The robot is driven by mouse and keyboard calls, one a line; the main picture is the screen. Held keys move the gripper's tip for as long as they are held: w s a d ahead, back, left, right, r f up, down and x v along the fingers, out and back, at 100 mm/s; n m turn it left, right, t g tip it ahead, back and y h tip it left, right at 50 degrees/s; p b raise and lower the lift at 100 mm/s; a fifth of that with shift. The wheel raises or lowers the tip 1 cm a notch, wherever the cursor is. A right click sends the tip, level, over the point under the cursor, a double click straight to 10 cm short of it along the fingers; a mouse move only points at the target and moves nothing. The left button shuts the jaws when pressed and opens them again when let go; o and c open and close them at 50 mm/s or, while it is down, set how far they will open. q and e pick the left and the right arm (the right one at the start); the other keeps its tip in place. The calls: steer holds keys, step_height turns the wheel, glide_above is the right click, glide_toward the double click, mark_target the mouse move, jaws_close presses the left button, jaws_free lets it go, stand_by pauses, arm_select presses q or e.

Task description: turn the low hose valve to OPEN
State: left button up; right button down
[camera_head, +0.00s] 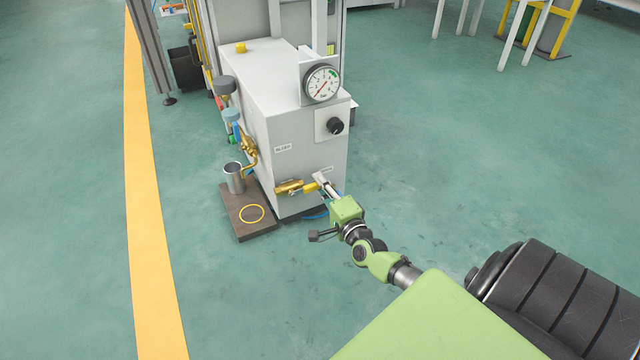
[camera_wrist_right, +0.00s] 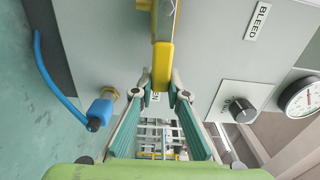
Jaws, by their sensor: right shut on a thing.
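The low hose valve is a brass body (camera_head: 288,187) low on the front of the light grey cabinet, with a yellow lever (camera_head: 310,188) pointing right, roughly in line with the body in the head view. My right gripper (camera_head: 321,182) is at the lever's free end. In the right wrist view the yellow lever (camera_wrist_right: 162,62) reaches down between the two fingertips of my right gripper (camera_wrist_right: 160,90), which are closed on its end. The fingers partly hide the lever's tip in the head view. My left gripper is not in view.
A gauge (camera_head: 322,83) and black knob (camera_head: 335,126) are on the cabinet (camera_head: 285,130). Another brass valve (camera_head: 248,148) is on its left side. A metal cup (camera_head: 234,177) stands on a brown plate (camera_head: 246,232). A blue hose (camera_wrist_right: 48,78) is beside my gripper. The floor at right is clear.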

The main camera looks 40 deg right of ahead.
steer(key=shift+f, duration=0.25)
stand_by(0.3)
steer(key=c, duration=2)
jaws_free()
steer(key=shift+o, duration=0.2)
steer(key=shift+s, duration=0.1)
steer(key=v, duration=1.2)
